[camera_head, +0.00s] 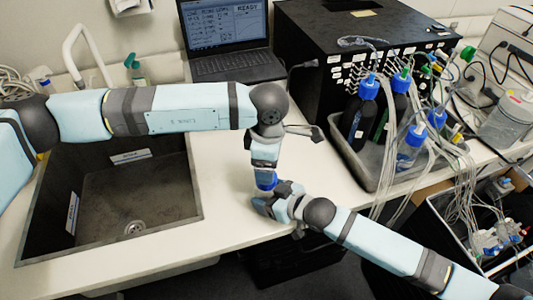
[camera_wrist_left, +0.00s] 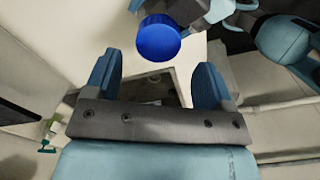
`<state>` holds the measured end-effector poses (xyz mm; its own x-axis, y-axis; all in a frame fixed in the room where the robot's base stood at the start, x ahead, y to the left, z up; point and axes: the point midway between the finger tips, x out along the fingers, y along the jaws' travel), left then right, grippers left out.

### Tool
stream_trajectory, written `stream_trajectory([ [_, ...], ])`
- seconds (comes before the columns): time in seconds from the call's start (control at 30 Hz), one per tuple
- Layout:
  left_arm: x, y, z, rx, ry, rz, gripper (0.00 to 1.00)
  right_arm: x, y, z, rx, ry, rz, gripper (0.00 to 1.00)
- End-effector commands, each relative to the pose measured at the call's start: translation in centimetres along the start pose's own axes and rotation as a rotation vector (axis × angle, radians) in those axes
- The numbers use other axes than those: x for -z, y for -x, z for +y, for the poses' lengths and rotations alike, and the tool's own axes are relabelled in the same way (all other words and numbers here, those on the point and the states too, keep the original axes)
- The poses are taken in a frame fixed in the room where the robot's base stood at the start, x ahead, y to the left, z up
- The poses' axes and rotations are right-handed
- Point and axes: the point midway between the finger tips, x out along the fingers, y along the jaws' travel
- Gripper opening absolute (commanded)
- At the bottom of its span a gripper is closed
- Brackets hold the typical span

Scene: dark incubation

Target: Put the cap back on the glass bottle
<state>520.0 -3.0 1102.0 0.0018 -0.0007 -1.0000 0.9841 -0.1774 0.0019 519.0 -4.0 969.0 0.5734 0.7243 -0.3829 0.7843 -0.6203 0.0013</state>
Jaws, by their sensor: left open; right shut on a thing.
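A round blue cap (camera_wrist_left: 158,38) shows in the left wrist view, just beyond and between my left fingertips. My right gripper (camera_head: 275,202) is shut just below the cap, on what seems to be the glass bottle. The bottle's body is hidden, so I cannot tell how the cap sits on it. My left gripper (camera_wrist_left: 156,80) is open, above the cap and apart from it. Its fingers are empty.
A sink (camera_head: 125,195) is at left in the worktop (camera_head: 225,190). A laptop (camera_head: 228,35) stands behind. A black box (camera_head: 330,35) and a tray (camera_head: 372,172) with several blue- or green-capped bottles and tubing stand at right. Bare worktop lies between sink and tray.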

Motion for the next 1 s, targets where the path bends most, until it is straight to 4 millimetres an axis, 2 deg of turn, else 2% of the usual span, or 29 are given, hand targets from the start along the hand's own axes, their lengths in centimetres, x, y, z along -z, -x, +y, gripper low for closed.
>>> stream_trajectory([
  [0.8,0.1,1.8,0.0,0.002,1.885,0.001,0.77,0.0,0.0,0.0,0.0,0.0,0.0,0.04],
  [1.0,0.2,2.1,0.1,0.001,2.25,0.002,0.77,0.0,0.0,0.0,0.0,0.0,0.0,0.04],
])
